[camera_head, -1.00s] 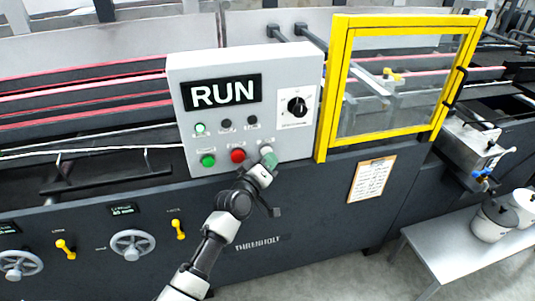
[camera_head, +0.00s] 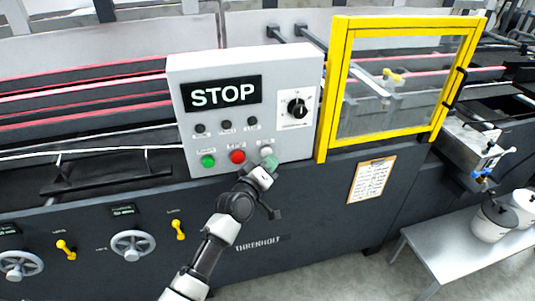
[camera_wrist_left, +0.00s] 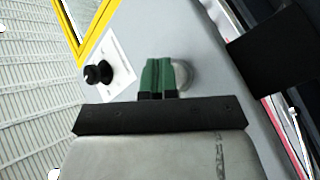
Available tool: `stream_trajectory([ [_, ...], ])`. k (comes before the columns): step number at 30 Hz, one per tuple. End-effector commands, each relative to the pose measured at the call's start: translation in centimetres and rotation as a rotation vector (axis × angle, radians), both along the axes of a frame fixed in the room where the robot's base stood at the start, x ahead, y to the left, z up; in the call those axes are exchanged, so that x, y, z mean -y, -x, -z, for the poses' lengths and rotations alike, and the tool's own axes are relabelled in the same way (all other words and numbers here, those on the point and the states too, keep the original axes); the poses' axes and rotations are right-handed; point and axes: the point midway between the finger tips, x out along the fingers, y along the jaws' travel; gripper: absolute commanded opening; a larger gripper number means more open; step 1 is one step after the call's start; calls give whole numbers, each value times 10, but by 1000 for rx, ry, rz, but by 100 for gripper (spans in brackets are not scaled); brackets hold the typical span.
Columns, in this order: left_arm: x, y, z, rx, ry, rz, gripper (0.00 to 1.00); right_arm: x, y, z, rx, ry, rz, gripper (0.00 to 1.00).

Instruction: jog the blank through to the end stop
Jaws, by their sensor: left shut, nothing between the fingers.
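The grey control panel (camera_head: 215,135) has a display (camera_head: 222,94) that reads STOP. Its small lamps (camera_head: 226,125) are all dark. Below them are a green button (camera_head: 208,161), a red button (camera_head: 237,156) and a pale button (camera_head: 267,151) at the right. My left gripper (camera_head: 271,162) is shut and empty, with its green fingertips at the pale button. In the left wrist view the shut fingers (camera_wrist_left: 157,77) partly cover the pale button (camera_wrist_left: 184,74); I cannot tell whether they touch it. I cannot make out the blank or the end stop. My right gripper is not in view.
A black selector knob (camera_head: 297,107) sits at the panel's right. The yellow-framed guard (camera_head: 327,95) stands right of the panel. Handwheels (camera_head: 133,245) and yellow levers (camera_head: 179,230) are on the machine front. A grey bench (camera_head: 455,262) with pots (camera_head: 492,222) stands at the right.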

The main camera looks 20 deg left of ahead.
Motion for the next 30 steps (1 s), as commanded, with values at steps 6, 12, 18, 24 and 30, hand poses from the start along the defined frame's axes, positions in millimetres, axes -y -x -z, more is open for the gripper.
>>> stream_trajectory([
  [6,7,10,-1,-2,1,0,0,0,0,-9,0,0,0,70],
  [12,8,11,0,-1,1,1,0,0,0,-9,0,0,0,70],
  [18,9,13,-1,-1,1,2,0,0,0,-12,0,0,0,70],
  [24,20,30,-2,-3,0,2,0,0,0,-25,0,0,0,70],
  [30,31,45,-2,-2,1,1,0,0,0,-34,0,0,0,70],
])
